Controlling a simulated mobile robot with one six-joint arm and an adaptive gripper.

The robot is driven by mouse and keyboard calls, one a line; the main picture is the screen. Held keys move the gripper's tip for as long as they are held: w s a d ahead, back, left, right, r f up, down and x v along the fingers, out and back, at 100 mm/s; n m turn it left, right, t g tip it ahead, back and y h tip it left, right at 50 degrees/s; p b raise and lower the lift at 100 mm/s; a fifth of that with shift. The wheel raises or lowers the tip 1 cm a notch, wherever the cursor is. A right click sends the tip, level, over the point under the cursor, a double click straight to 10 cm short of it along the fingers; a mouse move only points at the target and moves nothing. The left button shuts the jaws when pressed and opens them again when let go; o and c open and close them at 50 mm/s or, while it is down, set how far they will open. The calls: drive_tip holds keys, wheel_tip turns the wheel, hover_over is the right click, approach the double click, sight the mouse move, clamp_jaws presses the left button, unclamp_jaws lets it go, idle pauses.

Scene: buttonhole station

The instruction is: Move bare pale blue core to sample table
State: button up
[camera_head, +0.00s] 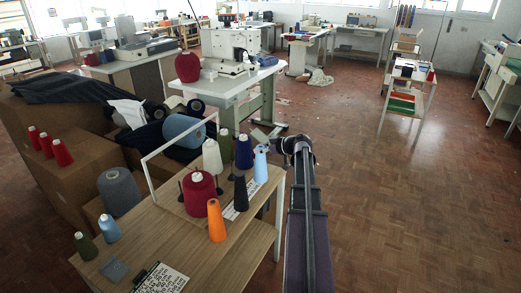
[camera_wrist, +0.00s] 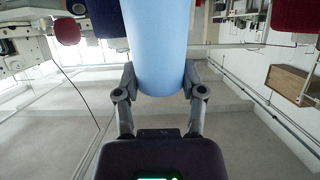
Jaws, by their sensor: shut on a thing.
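A pale blue core (camera_head: 261,165) stands upright at the right end of the near wooden table, among the thread cones. In the wrist view the smooth pale blue core (camera_wrist: 158,45) fills the space between the fingers. My gripper (camera_head: 272,145) reaches it from the right and is shut on it; both fingers (camera_wrist: 158,92) flank its sides. I cannot tell whether its base touches the table. Which table is the sample table is not clear from any label I can read.
The wooden table (camera_head: 232,250) holds an orange cone (camera_head: 216,220), a dark red cone (camera_head: 200,194), a dark grey cone (camera_head: 240,193), a navy cone (camera_head: 244,152) and a white frame (camera_head: 150,180). A white sewing table (camera_head: 240,85) stands behind. Open parquet floor (camera_head: 410,210) lies to the right.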

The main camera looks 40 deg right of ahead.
sight(261, 164)
drive_tip(key=shift+f+b, duration=0.85)
drive_tip(key=shift+f, duration=0.5)
drive_tip(key=o, duration=1.2)
